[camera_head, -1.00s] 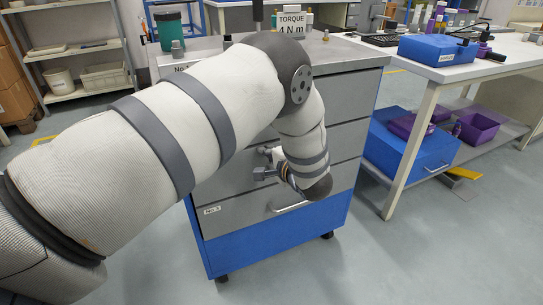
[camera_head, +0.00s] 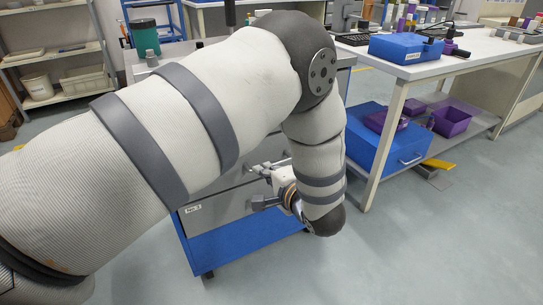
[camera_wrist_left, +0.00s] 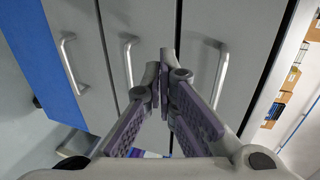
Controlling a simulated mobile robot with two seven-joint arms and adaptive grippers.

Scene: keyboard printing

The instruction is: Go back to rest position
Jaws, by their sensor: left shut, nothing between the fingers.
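My left gripper (camera_head: 262,186) is in front of the drawer cabinet, partly hidden by my left forearm in the head view. In the left wrist view its two fingers (camera_wrist_left: 164,95) are together at the tips with nothing between them. The drawer cabinet has grey drawer fronts and a blue base (camera_head: 235,243). In the left wrist view grey drawer fronts with metal handles (camera_wrist_left: 128,60) lie beyond the fingers, apart from them as far as I can tell. My right gripper is not in view.
A white table (camera_head: 430,67) stands at the right with a blue case (camera_head: 397,48) on it. A blue box (camera_head: 385,150) and a purple bin (camera_head: 452,120) sit on its lower shelf. The floor (camera_head: 400,250) at front right is clear. A shelf (camera_head: 55,55) stands back left.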

